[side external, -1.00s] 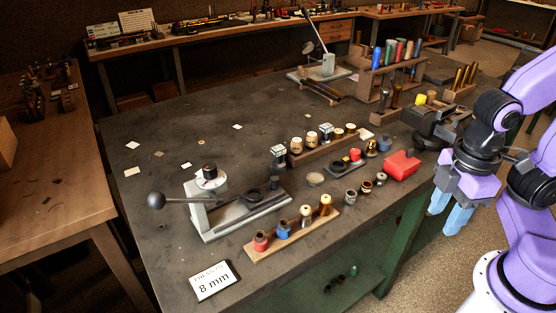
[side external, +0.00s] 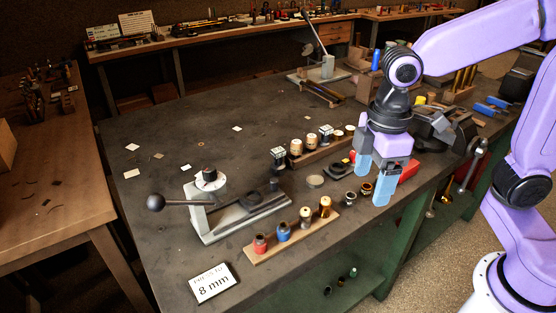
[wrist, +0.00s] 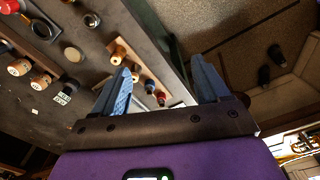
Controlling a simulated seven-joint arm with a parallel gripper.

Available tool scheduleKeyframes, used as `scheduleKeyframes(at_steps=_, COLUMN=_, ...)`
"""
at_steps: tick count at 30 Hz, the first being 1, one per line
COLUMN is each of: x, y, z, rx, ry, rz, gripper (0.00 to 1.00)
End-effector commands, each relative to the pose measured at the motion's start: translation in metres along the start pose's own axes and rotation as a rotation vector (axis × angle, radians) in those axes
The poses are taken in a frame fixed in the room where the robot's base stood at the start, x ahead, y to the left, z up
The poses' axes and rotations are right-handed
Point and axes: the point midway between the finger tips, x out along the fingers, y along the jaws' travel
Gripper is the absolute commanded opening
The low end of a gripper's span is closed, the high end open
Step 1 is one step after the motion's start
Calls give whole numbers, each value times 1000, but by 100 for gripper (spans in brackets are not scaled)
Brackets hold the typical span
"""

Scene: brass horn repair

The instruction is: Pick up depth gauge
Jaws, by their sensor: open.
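I cannot tell for sure which object is the depth gauge. My gripper (side external: 373,186) is open and empty, its blue fingers pointing down above the bench's front edge. In the wrist view the open fingers (wrist: 162,82) are spread wide with nothing between their tips. Small dark and brass cups (side external: 359,193) stand just left of the fingers in the side view. A wooden strip (side external: 292,238) holding red, blue and brass-coloured plungers lies further left; it also shows in the wrist view (wrist: 131,58). My gripper hides part of a red block (side external: 409,171).
A lever press (side external: 240,212) with a black ball handle stands at left. A card (side external: 213,283) reading "8 mm" lies at the front corner. A rack (side external: 322,150) of cylinders and printed cubes lies behind. The bench's left middle is mostly clear, with scattered paper scraps.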

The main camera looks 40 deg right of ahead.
Motion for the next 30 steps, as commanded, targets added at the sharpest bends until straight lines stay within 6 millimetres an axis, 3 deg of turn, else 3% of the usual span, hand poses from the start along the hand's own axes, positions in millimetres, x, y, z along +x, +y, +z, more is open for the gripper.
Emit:
scheduleKeyframes(at_steps=1, x=-3, y=15, z=-17, rx=-3, ry=-2, rz=0, gripper=75)
scheduleKeyframes(at_steps=6, x=-12, y=65, z=-61, rx=-33, ry=-7, rz=0, gripper=75)
scheduleKeyframes(at_steps=15, x=-16, y=164, z=-115, rx=-81, ry=-15, rz=-2, gripper=75)
scheduleKeyframes(at_steps=24, x=-7, y=258, z=-130, rx=-129, ry=-21, rz=-6, gripper=75)
scheduleKeyframes(at_steps=30, x=-1, y=293, z=-125, rx=-150, ry=-22, rz=-8, gripper=75)
